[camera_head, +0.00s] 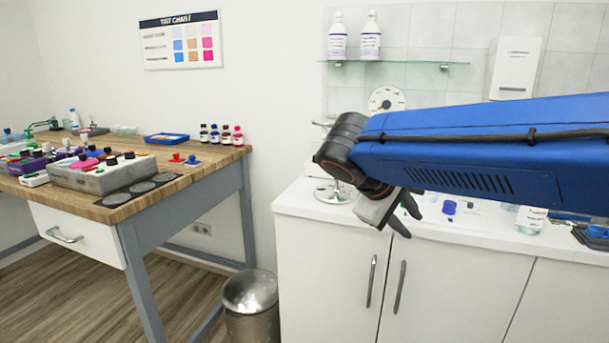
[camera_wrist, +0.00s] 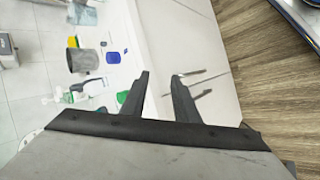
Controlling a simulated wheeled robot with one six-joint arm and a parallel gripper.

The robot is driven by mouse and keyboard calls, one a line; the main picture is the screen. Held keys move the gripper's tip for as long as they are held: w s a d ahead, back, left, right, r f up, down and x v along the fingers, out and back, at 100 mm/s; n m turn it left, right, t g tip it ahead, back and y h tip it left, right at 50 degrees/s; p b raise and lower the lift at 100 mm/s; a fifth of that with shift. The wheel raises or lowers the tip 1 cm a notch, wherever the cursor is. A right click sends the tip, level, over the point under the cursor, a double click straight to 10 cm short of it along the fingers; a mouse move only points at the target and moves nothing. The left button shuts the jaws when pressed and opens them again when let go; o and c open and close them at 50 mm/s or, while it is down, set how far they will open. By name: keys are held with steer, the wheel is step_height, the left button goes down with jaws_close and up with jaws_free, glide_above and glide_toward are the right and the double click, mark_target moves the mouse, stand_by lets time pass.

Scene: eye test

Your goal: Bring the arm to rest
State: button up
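My gripper (camera_head: 409,219) hangs at the end of my blue arm, in front of the white counter (camera_head: 300,198) near its front edge. In the wrist view, the two dark fingers of my gripper (camera_wrist: 160,76) stand apart with a clear gap between them. Nothing is held there; the white cabinet front (camera_wrist: 185,35) shows behind the gap. My arm reaches in from the right and hides part of the counter top.
A blue-topped item (camera_head: 449,207) and a bottle (camera_head: 530,219) stand on the counter. A wooden workbench (camera_head: 195,165) with bottles and trays is at left. A metal bin (camera_head: 250,300) stands between bench and cabinet. A glass shelf (camera_head: 400,63) with two bottles hangs above.

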steer(key=s+d+f+m+y, duration=0.3)
steer(key=s+f, duration=0.5)
steer(key=s, duration=0.1)
steer(key=s+d+f+m+y, duration=0.4)
steer(key=s+f, duration=0.4)
steer(key=s, duration=0.2)
steer(key=shift+f, duration=0.3)
steer(key=shift+d, duration=0.1)
